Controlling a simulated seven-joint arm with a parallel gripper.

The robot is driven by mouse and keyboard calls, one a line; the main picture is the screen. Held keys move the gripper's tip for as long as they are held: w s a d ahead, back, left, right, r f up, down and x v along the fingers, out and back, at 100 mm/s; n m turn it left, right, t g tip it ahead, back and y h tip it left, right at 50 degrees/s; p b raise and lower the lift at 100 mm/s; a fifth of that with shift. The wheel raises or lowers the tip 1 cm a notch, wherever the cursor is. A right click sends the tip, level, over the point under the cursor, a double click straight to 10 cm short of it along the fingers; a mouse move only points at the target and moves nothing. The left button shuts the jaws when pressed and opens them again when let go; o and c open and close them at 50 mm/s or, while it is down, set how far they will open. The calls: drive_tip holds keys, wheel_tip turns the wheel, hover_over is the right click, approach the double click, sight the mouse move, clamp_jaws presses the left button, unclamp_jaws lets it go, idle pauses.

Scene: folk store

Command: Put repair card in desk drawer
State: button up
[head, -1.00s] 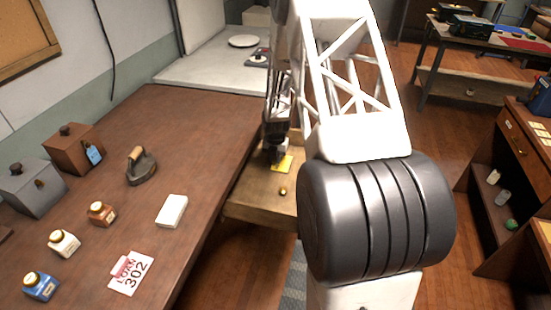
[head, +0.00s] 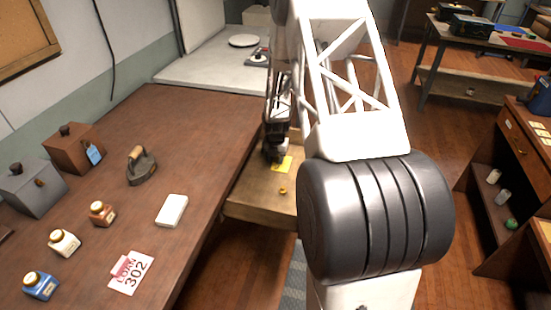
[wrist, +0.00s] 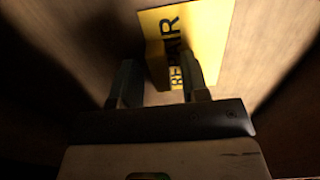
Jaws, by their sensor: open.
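The yellow repair card (head: 283,163) lies in the open desk drawer (head: 258,205), near its far end. In the wrist view the card (wrist: 205,30) shows the word REPAIR and appears to lie flat on the drawer floor (wrist: 265,40). My gripper (head: 273,153) is over the drawer, at the card's left side. In the wrist view its two fingers (wrist: 158,78) are apart, with the right finger overlapping the card's lower part. Whether the fingers touch the card cannot be told. My arm hides the drawer's right part.
A small brass knob-like piece (head: 283,190) shows at the drawer's near part. On the brown desk (head: 205,125) left of the drawer are a white box (head: 172,210), an iron (head: 141,167), a pink 302 tag (head: 131,272) and several bottles. The desk edge borders the drawer.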

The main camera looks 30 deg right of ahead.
drive_tip(key=shift+r, duration=0.15)
wheel_tip(320, 180, up, 12)
idle(0.6)
idle(0.6)
